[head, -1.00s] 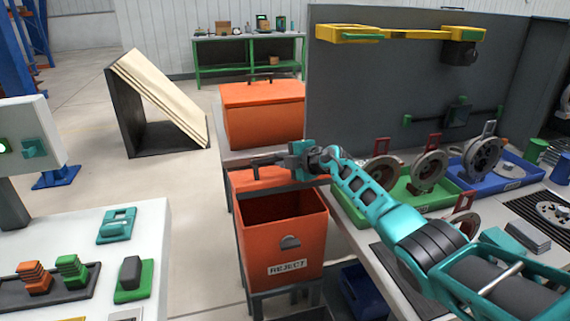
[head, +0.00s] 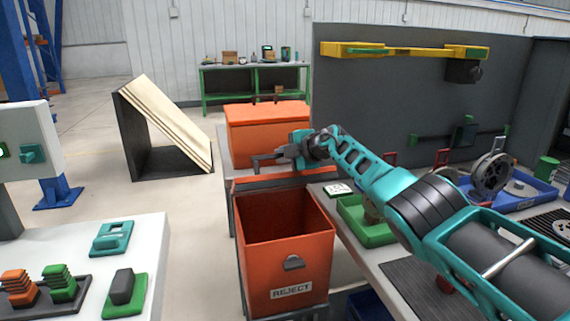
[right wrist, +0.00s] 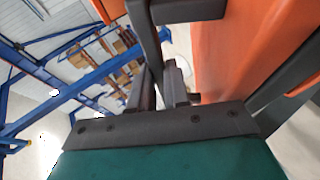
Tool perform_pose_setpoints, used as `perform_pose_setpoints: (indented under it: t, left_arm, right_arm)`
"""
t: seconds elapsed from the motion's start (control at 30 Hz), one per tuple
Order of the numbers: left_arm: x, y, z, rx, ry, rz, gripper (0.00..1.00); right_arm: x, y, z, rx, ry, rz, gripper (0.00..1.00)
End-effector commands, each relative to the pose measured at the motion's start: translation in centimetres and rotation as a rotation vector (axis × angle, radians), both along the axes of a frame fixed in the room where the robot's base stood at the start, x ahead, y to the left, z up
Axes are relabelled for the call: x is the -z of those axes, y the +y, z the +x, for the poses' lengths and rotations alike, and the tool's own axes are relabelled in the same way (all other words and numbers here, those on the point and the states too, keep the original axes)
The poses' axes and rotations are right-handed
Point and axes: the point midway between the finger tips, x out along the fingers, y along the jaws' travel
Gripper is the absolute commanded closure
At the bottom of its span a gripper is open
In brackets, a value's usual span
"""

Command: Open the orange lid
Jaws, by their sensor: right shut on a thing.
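The orange REJECT bin (head: 286,265) stands open in the middle of the head view, with its dark inside showing. Its orange lid (head: 268,184) stands raised at the back rim and shows nearly edge-on. My right gripper (head: 282,156) is above the back of the bin, shut on the lid's dark handle (head: 262,163). In the right wrist view the dark handle bar (right wrist: 148,40) runs between my fingers, and the orange panel (right wrist: 215,50) rises close beside them. My fingertips are partly hidden. My left gripper is not in view.
A second orange box (head: 265,128) stands just behind the bin. The right workbench (head: 405,270) holds a green tray (head: 362,222) and a blue tray (head: 530,190). A white table (head: 150,245) is at the left. Open floor lies left of the bin.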

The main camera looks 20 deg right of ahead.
Motion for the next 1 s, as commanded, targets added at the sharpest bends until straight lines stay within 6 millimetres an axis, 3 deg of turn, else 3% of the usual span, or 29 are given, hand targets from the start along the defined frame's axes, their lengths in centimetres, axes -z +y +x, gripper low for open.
perform_pose_setpoints:
  t: [0.6,0.63,0.87,1.0]
  left_arm:
    - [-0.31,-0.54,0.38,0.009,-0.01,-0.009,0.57]
    - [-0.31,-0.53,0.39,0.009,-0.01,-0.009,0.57]
    - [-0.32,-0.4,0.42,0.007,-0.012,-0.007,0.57]
    - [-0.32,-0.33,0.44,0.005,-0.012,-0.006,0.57]
  right_arm:
    - [-0.48,-0.14,0.3,0.003,-0.007,0.0,1.0]
    - [-0.48,-0.14,0.3,0.003,-0.007,0.0,0.83]
    - [-0.38,-0.09,0.26,0.002,-0.005,0.0,0.61]
    - [-0.33,-0.06,0.25,0.002,-0.004,0.0,0.6]
